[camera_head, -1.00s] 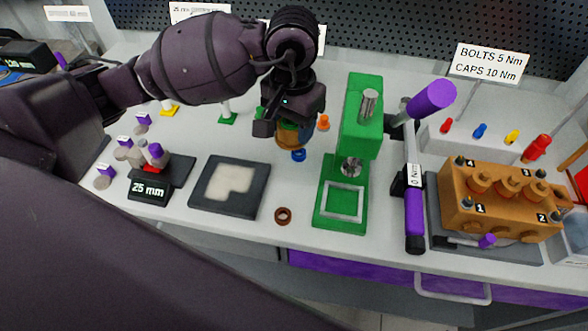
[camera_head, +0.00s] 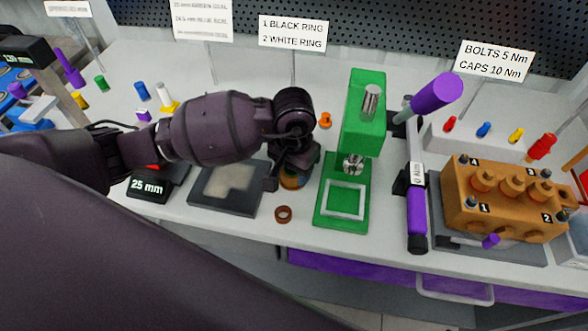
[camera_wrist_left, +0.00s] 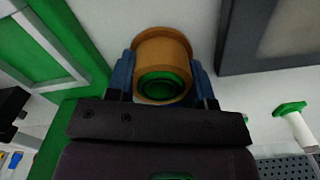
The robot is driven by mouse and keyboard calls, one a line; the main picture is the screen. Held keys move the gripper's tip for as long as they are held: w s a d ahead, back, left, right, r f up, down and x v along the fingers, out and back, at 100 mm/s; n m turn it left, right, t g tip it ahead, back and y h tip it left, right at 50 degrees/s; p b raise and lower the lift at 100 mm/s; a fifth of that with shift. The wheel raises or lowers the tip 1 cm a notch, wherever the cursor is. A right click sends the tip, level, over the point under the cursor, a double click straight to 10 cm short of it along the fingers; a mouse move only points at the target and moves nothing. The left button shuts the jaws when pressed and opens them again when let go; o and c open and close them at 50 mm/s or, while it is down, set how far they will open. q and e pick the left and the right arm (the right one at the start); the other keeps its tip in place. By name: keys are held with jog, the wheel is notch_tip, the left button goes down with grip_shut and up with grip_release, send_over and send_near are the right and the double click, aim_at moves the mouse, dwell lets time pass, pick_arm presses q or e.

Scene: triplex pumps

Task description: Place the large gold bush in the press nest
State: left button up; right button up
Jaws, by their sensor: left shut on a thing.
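My left gripper (camera_head: 286,186) is shut on the large gold bush (camera_head: 296,183), low over the bench between the dark pad and the press. In the left wrist view the gold bush (camera_wrist_left: 165,38) sits between the two blue fingers (camera_wrist_left: 163,85), and a green ring shows inside it. In the head view the gripper and arm hide most of the bush. The green press (camera_head: 362,120) stands just right of the gripper. Its base carries a white square outline, the nest (camera_head: 344,214), with nothing in it. My right gripper is out of view.
A small brown ring (camera_head: 283,214) lies on the bench in front of the gripper. The dark pad (camera_head: 228,203) with a pale recess lies left. A purple-handled torque wrench (camera_head: 415,205) and an orange pump block (camera_head: 505,200) stand right of the press.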

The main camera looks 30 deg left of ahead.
pick_arm(q)
jog(key=shift+f, duration=0.25)
jog(key=shift+f, duration=0.15)
jog(key=o, duration=1)
